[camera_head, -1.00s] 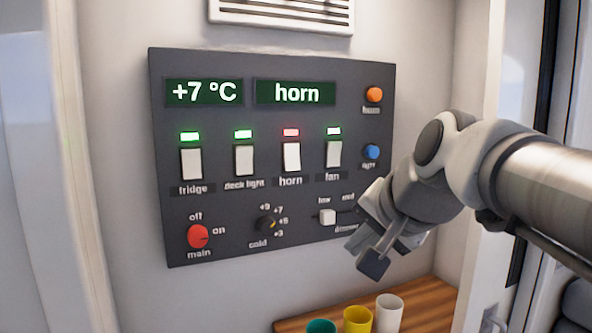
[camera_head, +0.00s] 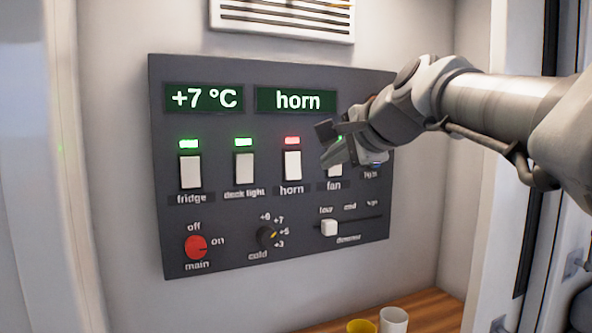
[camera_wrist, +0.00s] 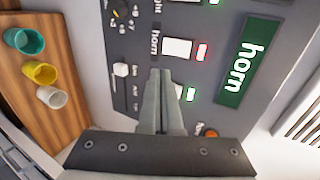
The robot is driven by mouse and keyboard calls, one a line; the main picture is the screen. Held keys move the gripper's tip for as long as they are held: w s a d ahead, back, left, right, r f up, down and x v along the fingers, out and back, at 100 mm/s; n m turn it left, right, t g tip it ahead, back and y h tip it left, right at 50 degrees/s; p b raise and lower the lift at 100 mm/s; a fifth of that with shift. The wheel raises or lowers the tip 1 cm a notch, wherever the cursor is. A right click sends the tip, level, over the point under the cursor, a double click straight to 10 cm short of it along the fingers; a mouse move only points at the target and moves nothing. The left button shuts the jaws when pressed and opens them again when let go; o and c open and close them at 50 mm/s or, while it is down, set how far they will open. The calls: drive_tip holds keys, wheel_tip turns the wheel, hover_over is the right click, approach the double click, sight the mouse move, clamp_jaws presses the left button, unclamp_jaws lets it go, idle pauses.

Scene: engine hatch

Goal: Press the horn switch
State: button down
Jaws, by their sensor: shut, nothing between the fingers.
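The horn switch (camera_head: 292,165) is a white rocker in the middle row of the dark panel (camera_head: 225,225). A red lamp (camera_head: 292,141) is lit above it, and the upper display (camera_head: 295,99) reads "horn". The switch also shows in the wrist view (camera_wrist: 177,47), just beyond my fingertips. My gripper (camera_head: 324,143) is shut and empty, in front of the fan switch (camera_head: 334,184), to the right of the horn switch. In the wrist view the closed fingers (camera_wrist: 160,75) point toward the horn switch; a gap to the panel cannot be judged exactly. The gripper partly hides the fan switch.
The fridge switch (camera_head: 190,172) and deck light switch (camera_head: 244,167) are to the left, with green lamps. Below are the red main knob (camera_head: 195,247), cold dial (camera_head: 267,236) and dimmer slider (camera_head: 329,228). Cups (camera_head: 393,320) stand on a wooden shelf (camera_head: 436,305) below.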

sight(295, 175)
drive_tip(key=x, duration=0.4)
drive_tip(key=p+x, duration=0.1)
drive_tip(key=x, duration=0.4)
drive_tip(key=r+p+x, duration=0.1)
drive_tip(key=x, duration=0.3)
drive_tip(key=shift+w+a, duration=0.25)
drive_tip(key=shift+w, duration=0.25)
drive_tip(key=shift+f, duration=0.1)
drive_tip(key=shift+w+f+b, duration=0.15)
drive_tip(key=shift+f+b, duration=0.2)
drive_tip(key=shift+b, duration=0.7)
drive_tip(key=shift+a+r+t+b, duration=0.1)
drive_tip(key=shift+t+b, duration=0.2)
drive_tip(key=shift+t, duration=0.1)
drive_tip(key=shift+r+p, duration=0.25)
drive_tip(key=shift+p, duration=0.1)
drive_tip(key=shift+r, duration=0.1)
